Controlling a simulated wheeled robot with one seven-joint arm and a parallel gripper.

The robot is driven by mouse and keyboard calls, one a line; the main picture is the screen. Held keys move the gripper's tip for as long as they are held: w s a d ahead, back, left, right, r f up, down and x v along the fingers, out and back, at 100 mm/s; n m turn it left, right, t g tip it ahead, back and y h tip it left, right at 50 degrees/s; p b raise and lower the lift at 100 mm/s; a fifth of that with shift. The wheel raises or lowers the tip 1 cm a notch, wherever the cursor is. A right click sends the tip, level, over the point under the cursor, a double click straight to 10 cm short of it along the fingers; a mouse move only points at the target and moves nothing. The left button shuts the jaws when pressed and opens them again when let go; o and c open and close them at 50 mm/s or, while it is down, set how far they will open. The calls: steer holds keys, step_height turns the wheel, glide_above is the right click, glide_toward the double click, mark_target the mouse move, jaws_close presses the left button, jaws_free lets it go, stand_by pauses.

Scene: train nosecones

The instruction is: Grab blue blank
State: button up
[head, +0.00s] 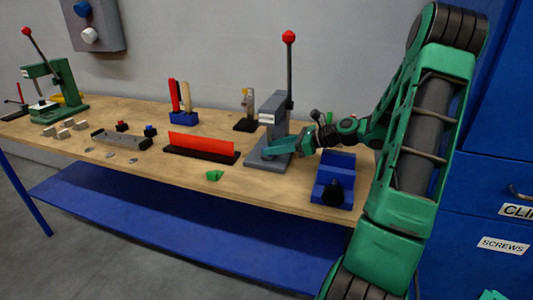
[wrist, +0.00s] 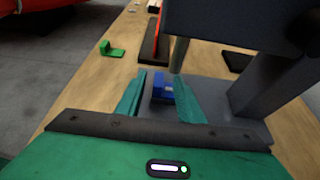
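A small blue blank (wrist: 163,90) sits on the grey base of the press (wrist: 215,95), under its head, in the wrist view. My gripper (wrist: 160,100) is open, with one green finger on each side of the blank. A gap shows between the left finger and the blank; the right finger looks very close to it, and I cannot tell whether they touch. In the head view my gripper (head: 283,146) reaches in low from the right at the grey press (head: 268,125). The blank cannot be made out there.
A black holder with a red plate (head: 200,143) is to the left. A green part (head: 214,176) lies near the front edge.

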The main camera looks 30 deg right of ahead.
steer(key=shift+x, duration=0.95)
jaws_close()
steer(key=shift+a+r, duration=0.1)
steer(key=shift+s, duration=0.1)
